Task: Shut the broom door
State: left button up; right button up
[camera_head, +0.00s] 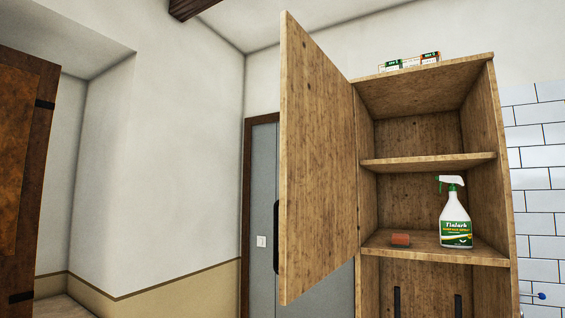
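A tall wooden cabinet (487,130) stands right of centre. Its upper door (318,160) is hinged on the left side of the cabinet and stands wide open, swung out towards me and to the left. A dark handle (276,238) shows at the door's free left edge. The shelves inside are exposed. Which door is the broom door I cannot tell for certain; the lower part of the cabinet (425,285) shows two dark vertical handles and is cut off by the picture's bottom edge. Neither of my grippers is in view.
Small boxes (410,63) lie on top. A grey door (263,200) is behind, and a brown wooden door (22,150) stands at far left. White tiles (540,150) cover the right wall.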

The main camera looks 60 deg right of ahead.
aim_at(317, 202)
jog(key=i+z, duration=0.8)
jog(key=z, duration=0.15)
jog(key=i+j+z, duration=0.2)
jog(key=i+z, duration=0.25)
jog(key=i+l+z, duration=0.1)
jog(key=z, duration=0.35)
jog(key=i+z, duration=0.15)
jog(key=z, duration=0.25)
jog(key=i+z, duration=0.15)
jog(key=z, duration=0.3)
jog(key=i+z, duration=0.15)
jog(key=z, duration=0.25)
jog(key=i+j+z, duration=0.1)
jog(key=z, duration=0.35)
